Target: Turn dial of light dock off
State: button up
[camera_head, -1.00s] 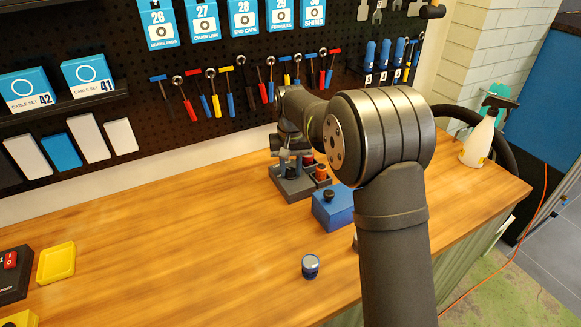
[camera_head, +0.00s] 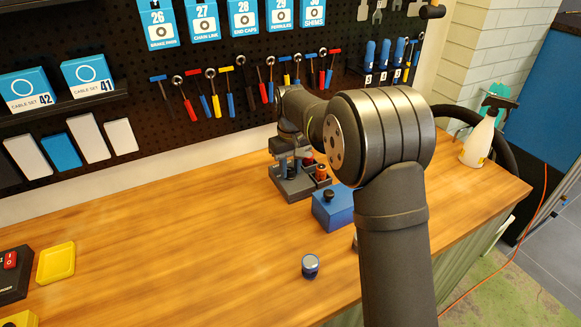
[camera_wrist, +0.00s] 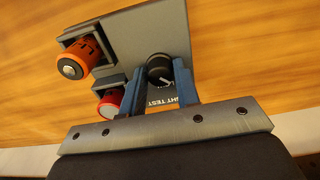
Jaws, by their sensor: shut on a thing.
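The grey light dock (camera_head: 297,193) stands on the bench near the pegboard. In the wrist view the dock (camera_wrist: 140,30) holds an orange cylindrical light (camera_wrist: 82,58) and a red one (camera_wrist: 108,106) in holders on its left side. Its black round dial (camera_wrist: 159,68) with a white mark sits beside the partly hidden lettering "HT TEST". My gripper (camera_wrist: 157,82) is shut on the dial, one blue finger on each side. In the head view my gripper (camera_head: 285,168) is over the dock's left part, and the dial is hidden there.
A blue box (camera_head: 332,210) with a black knob stands just in front of the dock. A spray bottle (camera_head: 478,140) is at the right. The bench's left middle is clear.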

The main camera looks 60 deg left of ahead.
aim_at(290, 169)
jog(key=shift+r, duration=0.1)
jog(key=o, duration=1)
notch_tip(290, 169, up, 17)
jog(key=shift+r, duration=0.2)
jog(key=shift+f, duration=0.15)
notch_tip(290, 169, down, 17)
jog(key=shift+f, duration=0.15)
dwell(0.6)
